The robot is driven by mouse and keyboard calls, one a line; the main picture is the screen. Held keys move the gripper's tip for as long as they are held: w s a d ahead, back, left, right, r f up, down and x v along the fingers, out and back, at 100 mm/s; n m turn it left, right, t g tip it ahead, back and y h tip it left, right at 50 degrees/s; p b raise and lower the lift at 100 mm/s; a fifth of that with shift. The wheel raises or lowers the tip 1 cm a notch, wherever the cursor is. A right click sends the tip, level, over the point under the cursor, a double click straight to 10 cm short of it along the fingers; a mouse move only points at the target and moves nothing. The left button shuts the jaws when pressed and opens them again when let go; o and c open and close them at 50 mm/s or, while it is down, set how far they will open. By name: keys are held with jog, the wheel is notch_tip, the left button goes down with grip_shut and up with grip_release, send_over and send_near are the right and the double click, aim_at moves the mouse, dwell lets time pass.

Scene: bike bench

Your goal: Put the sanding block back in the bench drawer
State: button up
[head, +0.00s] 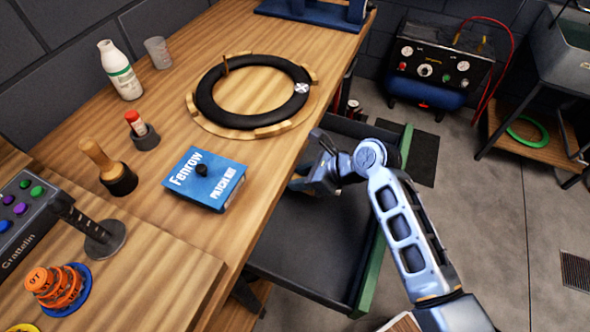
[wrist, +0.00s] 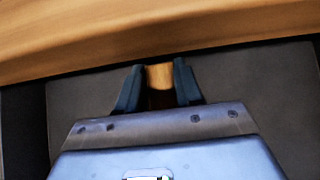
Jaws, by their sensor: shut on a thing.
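My gripper (head: 303,180) is over the open bench drawer (head: 310,252), close to the bench edge. The drawer has a dark grey inside and a green front and is pulled out to the right. In the wrist view, my gripper (wrist: 160,78) is shut on a small block with a light wood-coloured top, which I take to be the sanding block (wrist: 159,74). Its lower part looks dark. The block is hidden in the head view. I cannot tell whether it touches the drawer floor.
The wooden bench top (head: 210,240) borders the drawer on the left. A blue Fenrow box (head: 207,185) lies near that edge, and a black tyre on a wooden ring (head: 212,112) lies farther back. The visible drawer floor is clear. A compressor (head: 435,70) stands beyond.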

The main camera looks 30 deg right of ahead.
jog(key=shift+w+d+f, duration=0.2)
jog(key=shift+w+f, duration=0.3)
jog(key=shift+w, duration=0.25)
jog(key=shift+w+d+f, duration=0.15)
jog(key=shift+w+f, duration=0.4)
jog(key=shift+w, duration=0.2)
jog(key=shift+w+d+f, duration=0.2)
jog(key=shift+w+f, duration=0.3)
jog(key=shift+w, duration=0.25)
jog(key=o, duration=1.1)
jog(key=shift+f, duration=0.1)
jog(key=v, duration=1.2)
jog(key=shift+s, duration=0.1)
